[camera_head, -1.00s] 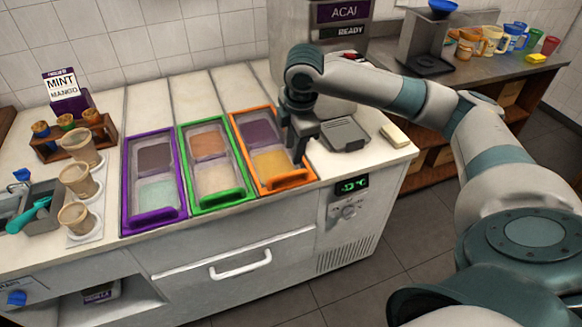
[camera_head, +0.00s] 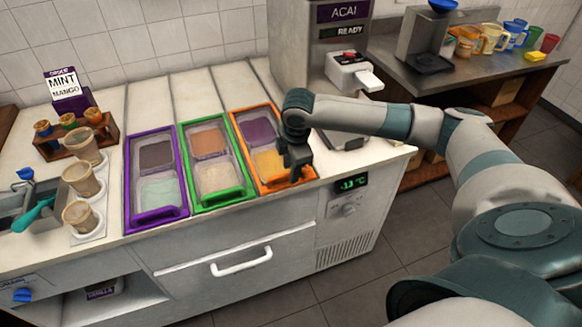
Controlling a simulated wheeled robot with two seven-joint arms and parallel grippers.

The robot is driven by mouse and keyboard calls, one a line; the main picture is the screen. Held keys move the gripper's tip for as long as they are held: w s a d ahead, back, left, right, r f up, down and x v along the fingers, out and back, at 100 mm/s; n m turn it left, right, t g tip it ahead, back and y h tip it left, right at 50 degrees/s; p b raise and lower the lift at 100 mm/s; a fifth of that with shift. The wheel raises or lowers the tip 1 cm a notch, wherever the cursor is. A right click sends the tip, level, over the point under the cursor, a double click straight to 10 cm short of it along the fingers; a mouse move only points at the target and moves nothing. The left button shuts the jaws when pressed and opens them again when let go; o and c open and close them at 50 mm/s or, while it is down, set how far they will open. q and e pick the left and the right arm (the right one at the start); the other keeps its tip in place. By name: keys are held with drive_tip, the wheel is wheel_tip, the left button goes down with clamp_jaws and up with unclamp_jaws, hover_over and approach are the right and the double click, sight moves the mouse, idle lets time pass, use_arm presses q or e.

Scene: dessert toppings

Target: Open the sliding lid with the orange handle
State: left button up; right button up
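The orange-framed sliding lid (camera_head: 242,137) is the rightmost of three lidded wells in the counter. Its clear panel shows a purple topping at the back and a yellow one at the front, and it looks closed. Its orange handle (camera_head: 275,185) runs along the front edge. My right gripper (camera_head: 297,174) points down over the front right corner of this lid, at the right end of the handle. Its fingers hide part of the frame and handle, and I cannot tell whether they touch or grip it. My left gripper is not in view.
Green-framed (camera_head: 222,200) and purple-framed (camera_head: 160,220) lids lie to the left. Paper cups (camera_head: 80,179) stand in a column at the far left. The acai machine (camera_head: 300,50) stands behind on the right. A drawer handle (camera_head: 242,263) juts from the counter front.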

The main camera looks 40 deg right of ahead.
clamp_jaws()
drive_tip(key=shift+w, duration=0.15)
